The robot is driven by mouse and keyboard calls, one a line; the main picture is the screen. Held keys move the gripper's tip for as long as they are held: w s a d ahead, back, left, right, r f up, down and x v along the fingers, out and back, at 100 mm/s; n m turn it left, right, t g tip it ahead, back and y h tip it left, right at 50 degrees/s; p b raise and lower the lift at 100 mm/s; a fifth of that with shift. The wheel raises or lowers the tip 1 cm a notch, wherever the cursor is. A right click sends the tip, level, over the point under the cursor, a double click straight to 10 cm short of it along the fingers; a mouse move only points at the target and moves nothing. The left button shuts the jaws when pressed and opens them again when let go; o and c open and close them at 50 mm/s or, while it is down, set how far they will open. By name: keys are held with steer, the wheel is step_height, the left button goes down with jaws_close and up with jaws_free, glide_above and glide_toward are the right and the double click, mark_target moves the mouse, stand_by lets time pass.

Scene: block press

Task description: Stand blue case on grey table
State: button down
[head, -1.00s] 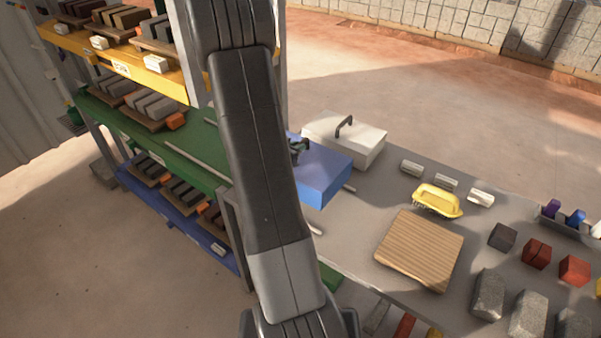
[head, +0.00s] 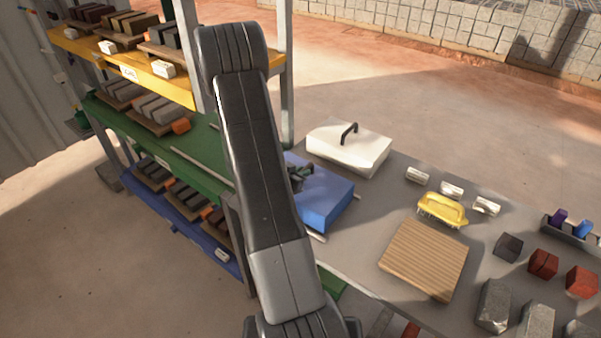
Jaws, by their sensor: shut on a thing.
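The blue case (head: 328,203) is at the left end of the grey table (head: 365,228), in front of the white case. Its broad face points up and its left part is hidden behind my arm. My gripper (head: 300,178) is partly hidden by my arm and is shut at the top of the blue case, where a dark grip shows. The handle itself is hard to make out. I cannot tell whether the underside of the case touches the table or hangs just above it.
A white case (head: 350,150) with a black handle stands close behind. A wooden board (head: 424,260), a yellow brush (head: 442,209) and several blocks lie to the right. A shelf rack (head: 205,150) with green, yellow and blue shelves stands left. Thin pale rods lie beside the blue case.

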steer(key=shift+f, duration=0.15)
steer(key=c, duration=1.4)
jaws_free()
steer(key=shift+r, duration=0.25)
steer(key=shift+s+a+r, duration=0.1)
steer(key=shift+s+a, duration=0.15)
steer(key=b+v, duration=0.1)
steer(key=v, duration=1)
steer(key=shift+s+r, duration=0.1)
steer(key=shift+s, duration=0.05)
